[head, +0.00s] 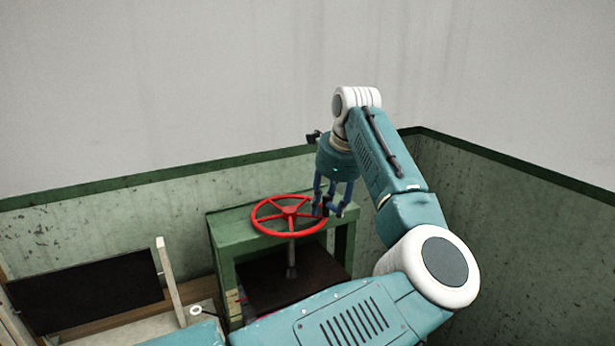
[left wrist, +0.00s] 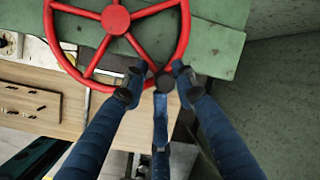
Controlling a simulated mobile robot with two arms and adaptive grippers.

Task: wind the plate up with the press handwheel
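The red handwheel (head: 268,228) lies level above the green press frame (head: 222,240), with a grey screw shaft (head: 291,262) under its hub. A dark brown plate (head: 285,290) is below the shaft, inside the frame; its front part is hidden by my arm. My left gripper (head: 328,210) points down at the right side of the wheel's rim. In the left wrist view the wheel (left wrist: 115,20) fills the top, and the blue fingers (left wrist: 160,82) have their tips at the rim. I cannot tell whether they are closed on it. My right gripper is not in view.
A black panel (head: 85,292) and a pale upright board (head: 168,280) stand at the lower left, by a wooden surface. Stained green-and-white walls (head: 510,230) close in behind and on the right. My left arm covers the lower middle.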

